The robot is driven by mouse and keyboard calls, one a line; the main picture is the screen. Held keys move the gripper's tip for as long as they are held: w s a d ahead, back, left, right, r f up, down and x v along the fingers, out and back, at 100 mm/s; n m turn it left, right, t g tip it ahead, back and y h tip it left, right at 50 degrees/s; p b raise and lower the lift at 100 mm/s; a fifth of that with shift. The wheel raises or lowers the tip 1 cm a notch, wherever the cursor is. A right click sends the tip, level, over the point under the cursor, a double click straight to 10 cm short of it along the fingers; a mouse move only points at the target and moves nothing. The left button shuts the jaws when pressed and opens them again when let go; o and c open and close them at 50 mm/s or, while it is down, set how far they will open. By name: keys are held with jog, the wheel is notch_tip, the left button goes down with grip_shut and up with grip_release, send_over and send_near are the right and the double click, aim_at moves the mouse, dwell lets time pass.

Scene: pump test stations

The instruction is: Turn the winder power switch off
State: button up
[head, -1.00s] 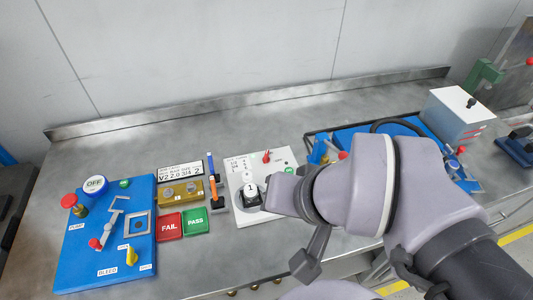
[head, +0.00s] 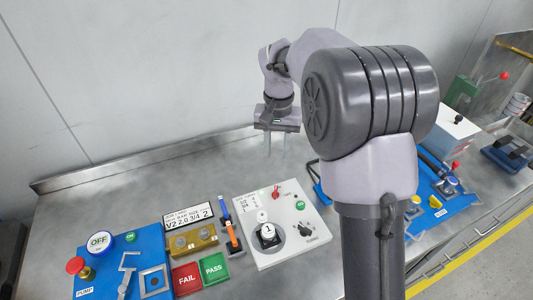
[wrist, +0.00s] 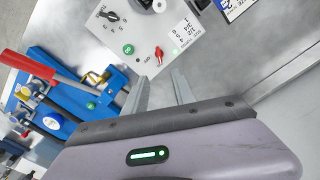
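The white panel (head: 262,212) lies on the steel bench. It carries a small red switch (head: 276,192), a green ON marker (head: 300,205), a black knob (head: 305,229) and a white-capped post numbered 1 (head: 267,231). I take the red switch for the winder power switch; its on or off setting is unclear. In the wrist view the red switch (wrist: 158,54) shows just beyond my fingertips, with the green marker (wrist: 128,48) beside it. My gripper (head: 276,154) points down above the bench behind the panel, open and empty. It also shows open in the wrist view (wrist: 160,78).
Left of the panel are red FAIL (head: 186,278) and green PASS (head: 214,268) blocks, pens in a holder and a blue pump board (head: 118,262). Another blue station (head: 440,205) and a white box (head: 450,135) stand right. The back wall is close behind my gripper.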

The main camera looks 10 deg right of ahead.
aim_at(276, 190)
notch_tip(276, 190, down, 18)
jog(key=b, duration=0.6)
jog(key=shift+d+r+b, duration=0.1)
jog(key=shift+r+b, duration=0.1)
jog(key=shift+b, duration=0.2)
jog(key=shift+c, duration=0.2)
grip_shut()
